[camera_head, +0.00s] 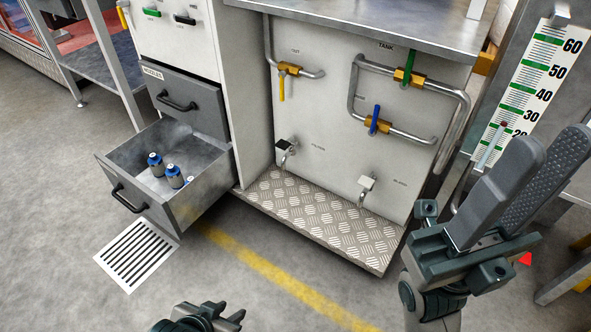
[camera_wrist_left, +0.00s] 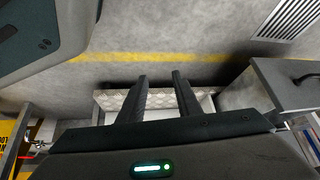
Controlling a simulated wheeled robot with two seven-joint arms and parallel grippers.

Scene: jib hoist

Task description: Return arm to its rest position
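My left gripper (camera_head: 222,313) shows only at the bottom edge of the head view, low in front of the cabinet, with most of its arm out of frame. In the left wrist view its two fingers (camera_wrist_left: 160,78) stand apart with nothing between them. My right gripper (camera_head: 549,148) is large at the right of the head view. Its two long fingers point up and are apart, with nothing seen between them. The right arm below the wrist is cut off by the frame edge.
An open drawer (camera_head: 190,212) with blue-capped modules juts out at the left. A cabinet panel (camera_head: 325,150) with pipes, valves and taps stands behind a tread-plate ledge (camera_head: 315,212). A numbered scale (camera_head: 530,85) stands behind my right gripper. Floor with a yellow line (camera_head: 275,270) is clear in front.

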